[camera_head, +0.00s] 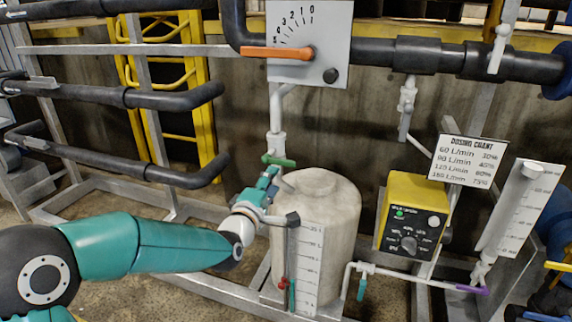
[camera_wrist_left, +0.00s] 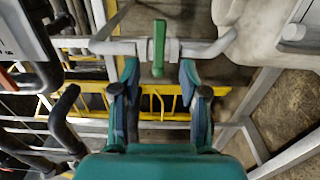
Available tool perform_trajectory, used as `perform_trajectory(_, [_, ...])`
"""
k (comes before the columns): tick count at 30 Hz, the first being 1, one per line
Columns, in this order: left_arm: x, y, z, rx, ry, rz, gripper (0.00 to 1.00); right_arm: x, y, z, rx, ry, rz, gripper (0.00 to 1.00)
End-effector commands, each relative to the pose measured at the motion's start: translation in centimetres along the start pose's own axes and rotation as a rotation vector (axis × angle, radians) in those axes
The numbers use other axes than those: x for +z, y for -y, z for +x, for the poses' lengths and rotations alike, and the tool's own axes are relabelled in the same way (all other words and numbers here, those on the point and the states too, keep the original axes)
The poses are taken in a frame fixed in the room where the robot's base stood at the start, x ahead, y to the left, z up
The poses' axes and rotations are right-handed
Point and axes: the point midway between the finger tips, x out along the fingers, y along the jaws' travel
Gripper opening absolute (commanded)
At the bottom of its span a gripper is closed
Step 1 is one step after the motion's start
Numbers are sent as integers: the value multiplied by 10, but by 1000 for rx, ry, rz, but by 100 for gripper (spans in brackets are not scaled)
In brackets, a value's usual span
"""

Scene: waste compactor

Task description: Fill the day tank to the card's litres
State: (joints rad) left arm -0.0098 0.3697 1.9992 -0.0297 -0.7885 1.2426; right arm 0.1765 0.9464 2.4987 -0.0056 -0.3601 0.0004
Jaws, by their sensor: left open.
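The day tank (camera_head: 345,215) is a pale, worn cylinder with a litre scale (camera_head: 307,262) on its front. A pipe valve with a green handle (camera_head: 279,161) sits at the tank's upper left. My left gripper (camera_head: 268,180) is just below this handle. In the left wrist view my left gripper (camera_wrist_left: 158,78) is open, and the green handle (camera_wrist_left: 158,48) stands centred at the gap between its fingertips, with no visible grip. The day tank's edge (camera_wrist_left: 255,35) shows at upper right there. The liquid level cannot be read. My right gripper is not in view.
A dosing chart (camera_head: 467,161) hangs right, above a yellow control box (camera_head: 412,218). A plate with an orange lever (camera_head: 276,53) is above the tank. Black pipes (camera_head: 130,97) run on the left. A purple-handled valve (camera_head: 472,289) is at lower right.

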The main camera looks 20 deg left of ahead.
Motion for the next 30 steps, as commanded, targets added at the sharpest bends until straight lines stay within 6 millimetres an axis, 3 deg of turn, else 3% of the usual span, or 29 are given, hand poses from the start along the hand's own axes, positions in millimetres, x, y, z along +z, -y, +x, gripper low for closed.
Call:
perform_trajectory(6, [1, 1, 46, 0, 1, 0, 44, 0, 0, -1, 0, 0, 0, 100])
perform_trajectory(15, [1, 1, 89, 0, 1, 0, 44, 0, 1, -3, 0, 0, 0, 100])
perform_trajectory(21, [2, 1, 100, -1, 3, 0, 44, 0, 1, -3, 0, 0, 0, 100])
perform_trajectory(30, [2, 1, 102, -1, 2, 0, 44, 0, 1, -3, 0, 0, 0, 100])
